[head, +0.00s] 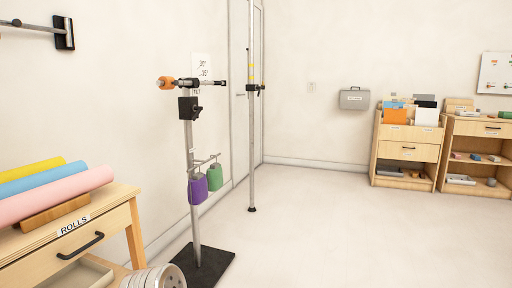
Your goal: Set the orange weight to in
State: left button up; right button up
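The orange weight (166,83) is a small orange piece on the left end of a horizontal bar (210,83) near the top of a metal stand (191,150). A black clamp (188,108) sits on the post below the bar. A purple weight (198,189) and a green weight (214,177) hang side by side from a lower arm of the stand.
The stand's black base (215,268) is on the floor. A wooden drawer table labelled ROLLS (75,226) carries yellow, blue and pink rolls at the left. A tall pole (251,150) stands behind. Wooden shelves (408,152) are far right. The middle floor is clear.

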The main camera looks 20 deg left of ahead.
aim_at(171, 82)
jog(key=i+u, duration=0.2)
jog(key=i, duration=0.2)
jog(key=i+l+u, duration=0.2)
jog(key=i, duration=0.25)
jog(key=i+l+u, duration=0.2)
jog(key=i, duration=0.2)
jog(key=i+l+u, duration=0.2)
jog(key=i, duration=0.2)
